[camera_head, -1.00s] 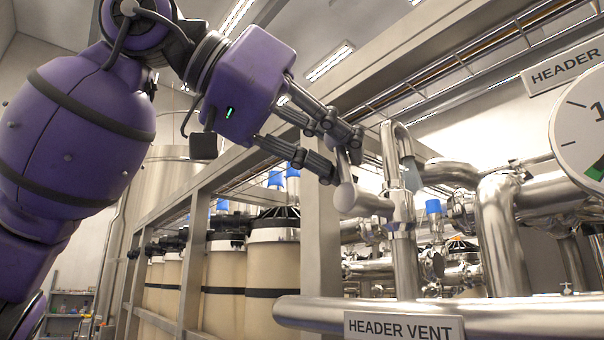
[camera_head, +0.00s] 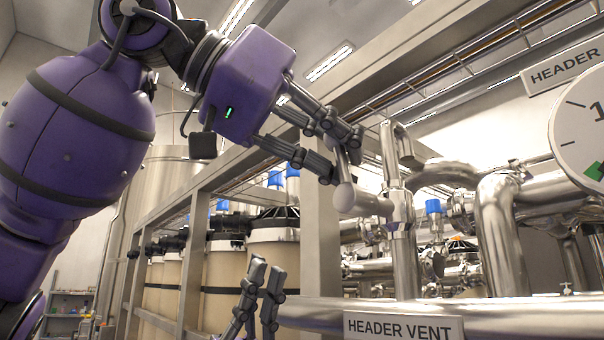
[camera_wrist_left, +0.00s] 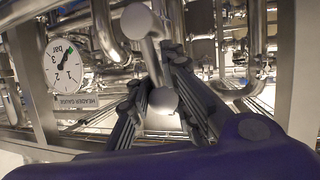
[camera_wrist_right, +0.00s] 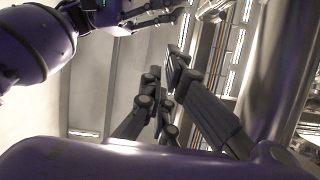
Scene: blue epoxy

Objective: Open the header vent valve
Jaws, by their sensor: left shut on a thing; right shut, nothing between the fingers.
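The header vent valve has a metal lever with a pale ball end (camera_head: 344,197), beside an upright steel pipe (camera_head: 403,255) with a hooked top. My left gripper (camera_head: 343,153) is shut on the lever, just above the ball. The left wrist view shows the lever (camera_wrist_left: 152,62) running between the fingers, with ball ends at both ends. A "HEADER VENT" sign (camera_head: 404,327) hangs on the horizontal pipe below. My right gripper (camera_head: 266,272) is low in the head view, left of that pipe's end, shut and empty. The right wrist view shows its fingers (camera_wrist_right: 166,78) with nothing between them.
A round header gauge (camera_head: 585,125) is at the right edge, and upside down in the left wrist view (camera_wrist_left: 66,66). Thick steel pipes (camera_head: 500,235) crowd the right side. A frame post (camera_head: 320,235) and tan filter housings (camera_head: 270,250) stand behind the grippers.

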